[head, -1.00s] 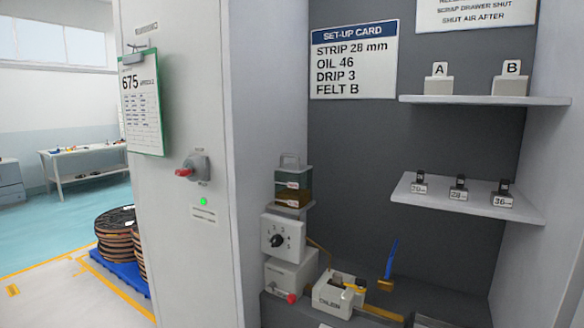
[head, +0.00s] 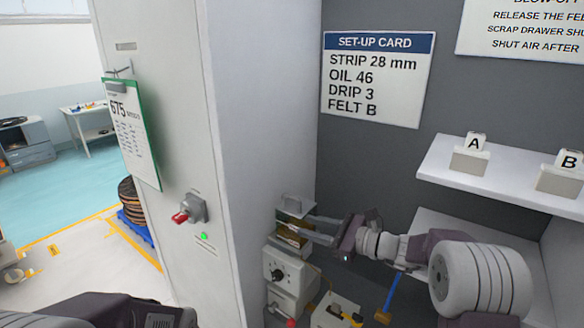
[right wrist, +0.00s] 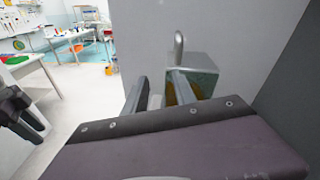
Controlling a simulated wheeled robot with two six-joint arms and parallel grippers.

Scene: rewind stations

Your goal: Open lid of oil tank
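The oil tank (head: 291,241) stands on the stacked white boxes beside the cabinet wall; amber oil shows in it. Its grey-green lid (head: 296,206) with a loop handle looks down on the tank. In the right wrist view the lid (right wrist: 203,74) and its upright handle (right wrist: 179,50) show just beyond the fingers. My right gripper (head: 303,226) reaches in from the right, its two fingers apart and empty at the tank. One finger overlaps the tank in the right wrist view; contact cannot be told. A dark part of my left arm shows at bottom left, without its fingertips.
The cabinet side wall (head: 262,120) stands close left of the tank. A dial box (head: 285,272) is directly below it. A shelf (head: 500,180) with blocks A and B is at the right. A blue-handled brush (head: 390,296) stands below my right arm.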

